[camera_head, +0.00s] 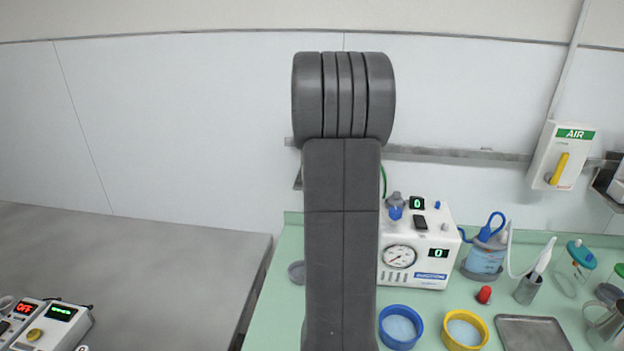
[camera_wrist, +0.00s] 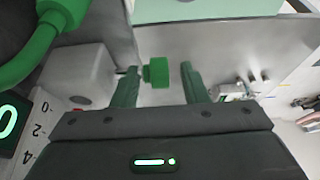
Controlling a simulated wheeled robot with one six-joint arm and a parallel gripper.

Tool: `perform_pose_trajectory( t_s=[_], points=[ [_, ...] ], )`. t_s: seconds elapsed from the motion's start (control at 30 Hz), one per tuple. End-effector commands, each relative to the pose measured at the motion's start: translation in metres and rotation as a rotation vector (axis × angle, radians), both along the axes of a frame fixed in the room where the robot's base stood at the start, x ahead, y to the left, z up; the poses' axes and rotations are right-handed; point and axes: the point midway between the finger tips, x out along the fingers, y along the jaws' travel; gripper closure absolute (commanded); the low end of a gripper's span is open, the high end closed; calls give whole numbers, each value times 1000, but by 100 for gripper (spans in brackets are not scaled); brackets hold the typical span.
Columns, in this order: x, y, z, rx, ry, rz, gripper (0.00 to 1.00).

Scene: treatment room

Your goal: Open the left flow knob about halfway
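A green knob (camera_wrist: 157,72) shows in the wrist view, between the two green fingertips of my gripper (camera_wrist: 160,69). The fingers are apart, with a gap on each side of the knob, and I see no contact. A grey block (camera_wrist: 80,75) is left of the knob, with a green fitting and hose (camera_wrist: 35,50) above it. A display reading 0 (camera_wrist: 8,122) and a numbered scale (camera_wrist: 38,130) are at the lower left. In the head view my arm hides the gripper and knob; whether this is the left knob I cannot tell.
A white suction unit (camera_head: 420,262) with a gauge stands right of my arm on the green counter (camera_head: 265,320). Blue (camera_head: 386,338) and yellow (camera_head: 484,340) bowls, a jar (camera_head: 485,262) and a metal tray (camera_head: 532,335) are nearby. A wall rail (camera_head: 455,153) runs behind.

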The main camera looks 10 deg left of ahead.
Motion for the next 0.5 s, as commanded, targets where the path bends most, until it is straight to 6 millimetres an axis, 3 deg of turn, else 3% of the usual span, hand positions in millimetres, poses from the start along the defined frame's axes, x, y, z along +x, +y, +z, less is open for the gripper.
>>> perform_pose_trajectory(
  t_s=[0.1,0.3,0.5],
  points=[
    [0,0,0,0,0,0,62],
    [0,0,0,0,1,0,99],
    [-1,0,0,-5,4,2,99]
  ],
)
